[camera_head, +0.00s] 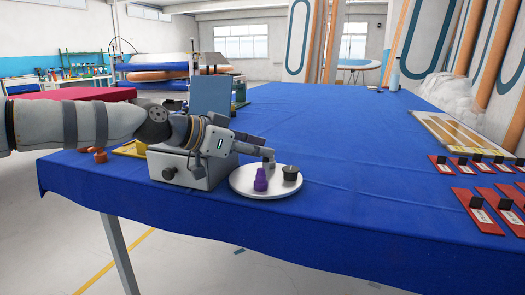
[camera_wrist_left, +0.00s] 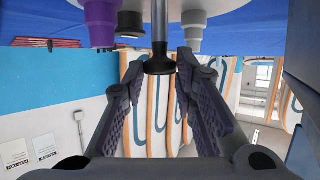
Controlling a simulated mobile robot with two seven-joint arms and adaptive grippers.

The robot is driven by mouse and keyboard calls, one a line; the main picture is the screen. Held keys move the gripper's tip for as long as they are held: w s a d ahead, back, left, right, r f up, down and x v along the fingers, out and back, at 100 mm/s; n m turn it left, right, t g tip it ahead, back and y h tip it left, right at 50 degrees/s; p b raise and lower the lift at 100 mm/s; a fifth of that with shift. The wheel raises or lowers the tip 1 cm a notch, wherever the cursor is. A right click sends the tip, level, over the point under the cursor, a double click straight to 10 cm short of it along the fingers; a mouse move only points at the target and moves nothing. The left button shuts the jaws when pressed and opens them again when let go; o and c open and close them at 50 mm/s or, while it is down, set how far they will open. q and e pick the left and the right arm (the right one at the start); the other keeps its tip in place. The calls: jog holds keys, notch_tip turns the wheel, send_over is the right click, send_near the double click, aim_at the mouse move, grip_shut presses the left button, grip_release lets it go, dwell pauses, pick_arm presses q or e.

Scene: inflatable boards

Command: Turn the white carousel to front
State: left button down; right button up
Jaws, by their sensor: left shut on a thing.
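The white carousel (camera_head: 243,186) is a round disc at the table's near edge. It bears a purple stepped piece (camera_head: 261,181) at its front and a black-topped piece (camera_head: 290,173) at its right. My left gripper (camera_head: 262,153) is over the carousel's back part. In the left wrist view, my left gripper (camera_wrist_left: 158,68) has its fingers around a black knob (camera_wrist_left: 159,63) on a metal rod. The purple piece (camera_wrist_left: 101,22), the black piece (camera_wrist_left: 130,22) and a grey-white piece (camera_wrist_left: 194,25) hang upside down in that view. My right gripper is not in view.
A grey box (camera_head: 190,172) with a round knob stands left of the carousel, under my left arm. Red blocks with black handles (camera_head: 476,210) and a framed board (camera_head: 455,135) lie at the right. The blue table (camera_head: 350,150) is clear in the middle.

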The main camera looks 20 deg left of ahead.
pick_arm(q)
jog(key=c, duration=1.3)
grip_release()
jog(key=v, duration=1.2)
jog(key=shift+s, duration=0.1)
